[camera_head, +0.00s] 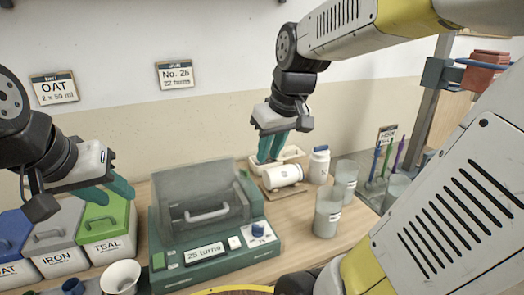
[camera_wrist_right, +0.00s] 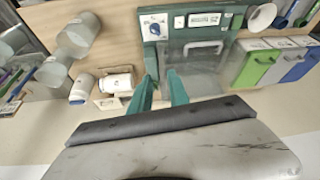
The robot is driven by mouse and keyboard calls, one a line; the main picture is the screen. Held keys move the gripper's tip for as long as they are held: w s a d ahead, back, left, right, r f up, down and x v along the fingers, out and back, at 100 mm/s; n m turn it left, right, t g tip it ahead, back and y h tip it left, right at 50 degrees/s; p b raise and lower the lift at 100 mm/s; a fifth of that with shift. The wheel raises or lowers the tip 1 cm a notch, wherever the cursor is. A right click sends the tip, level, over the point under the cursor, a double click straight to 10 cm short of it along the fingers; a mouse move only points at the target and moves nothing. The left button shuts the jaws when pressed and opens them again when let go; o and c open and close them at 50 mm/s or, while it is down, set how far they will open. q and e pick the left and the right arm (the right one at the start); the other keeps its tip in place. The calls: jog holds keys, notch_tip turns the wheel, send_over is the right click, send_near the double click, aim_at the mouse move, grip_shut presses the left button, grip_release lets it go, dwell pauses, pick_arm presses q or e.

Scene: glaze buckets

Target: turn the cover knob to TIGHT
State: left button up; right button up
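The machine has a dark green base (camera_head: 214,259) and a see-through cover (camera_head: 197,187) with a pale handle on its front. A blue knob (camera_head: 257,229) stands on a white plate at the right of its front panel; it also shows in the right wrist view (camera_wrist_right: 156,29). Its markings are too small to read, so I cannot tell its setting. My right gripper (camera_head: 270,152) is open and empty, above and behind the machine's right side, apart from the knob; its fingers also show in the wrist view (camera_wrist_right: 161,88). My left gripper (camera_head: 118,195) is open and empty, left of the machine.
Lidded bins in blue, grey and green (camera_head: 103,222) stand at the left, with a white cup (camera_head: 121,276) in front. A white jar lies on its side (camera_head: 282,177), another stands upright (camera_head: 319,164). Clear beakers (camera_head: 328,212) stand right of the machine. The panel display reads "25 turns".

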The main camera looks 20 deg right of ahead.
jog(key=shift+s, duration=0.35)
jog(key=shift+o, duration=1.4)
jog(key=shift+w, duration=0.25)
jog(key=n+g+y, duration=0.1)
jog(key=n+y, duration=0.1)
jog(key=n, duration=0.3)
send_near(247, 171)
jog(key=x, duration=0.8)
jog(key=shift+f, duration=0.25)
grip_shut()
